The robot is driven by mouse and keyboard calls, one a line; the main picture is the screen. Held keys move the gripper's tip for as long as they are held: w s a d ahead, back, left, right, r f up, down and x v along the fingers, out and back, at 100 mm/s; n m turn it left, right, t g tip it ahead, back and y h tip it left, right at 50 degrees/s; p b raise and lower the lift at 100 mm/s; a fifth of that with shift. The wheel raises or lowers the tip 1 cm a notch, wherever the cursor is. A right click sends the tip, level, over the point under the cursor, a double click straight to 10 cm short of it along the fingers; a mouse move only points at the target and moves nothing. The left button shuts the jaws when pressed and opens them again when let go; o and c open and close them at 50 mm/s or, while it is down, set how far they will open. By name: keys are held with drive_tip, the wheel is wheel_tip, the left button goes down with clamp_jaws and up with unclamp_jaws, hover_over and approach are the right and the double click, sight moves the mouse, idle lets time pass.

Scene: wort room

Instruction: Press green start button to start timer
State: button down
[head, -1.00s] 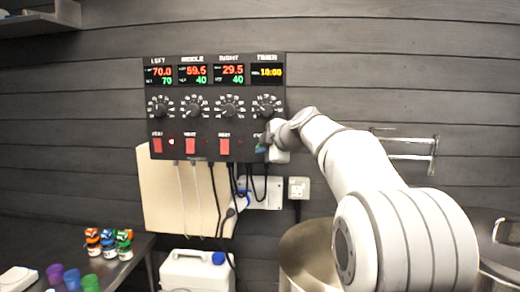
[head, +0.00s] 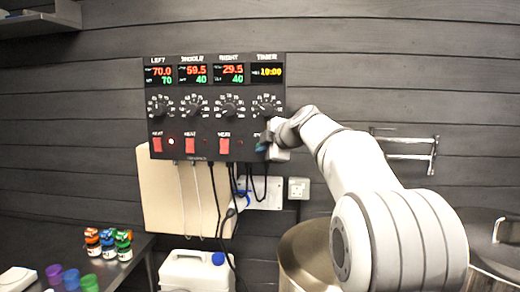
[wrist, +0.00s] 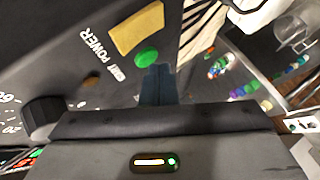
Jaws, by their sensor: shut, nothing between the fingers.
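The green start button (wrist: 147,57) is on the black panel in the wrist view, beside the word "START" and near a yellow-brown rectangle. The dark fingertips of my gripper (wrist: 158,72) are together and empty, just below the button in that picture. I cannot tell whether they touch the panel. In the head view my gripper (head: 264,143) is at the lower right corner of the control panel (head: 215,125), below the timer knob (head: 267,105), and covers most of the button area. The timer display (head: 267,72) shows yellow digits that look like 10:00.
Red heat switches (head: 157,145) and several knobs line the panel left of my gripper. Cables hang below it, near a white wall socket (head: 299,188). A metal pot (head: 306,255) stands under my arm. Small bottles (head: 108,243) stand on the table at left.

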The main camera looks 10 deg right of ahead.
drive_tip(key=shift+w+d, duration=0.1)
drive_tip(key=shift+w, duration=0.25)
idle(0.4)
drive_tip(key=shift+s+b, duration=0.1)
drive_tip(key=shift+b, duration=0.25)
drive_tip(key=shift+s+a+b, duration=0.25)
drive_tip(key=shift+s+b, duration=0.4)
drive_tip(key=s+b, duration=0.1)
drive_tip(key=s+a+b, duration=0.1)
drive_tip(key=s, duration=0.1)
drive_tip(key=s+b, duration=0.1)
drive_tip(key=b, duration=0.1)
drive_tip(key=shift+s+a, duration=0.25)
drive_tip(key=shift+s, duration=0.1)
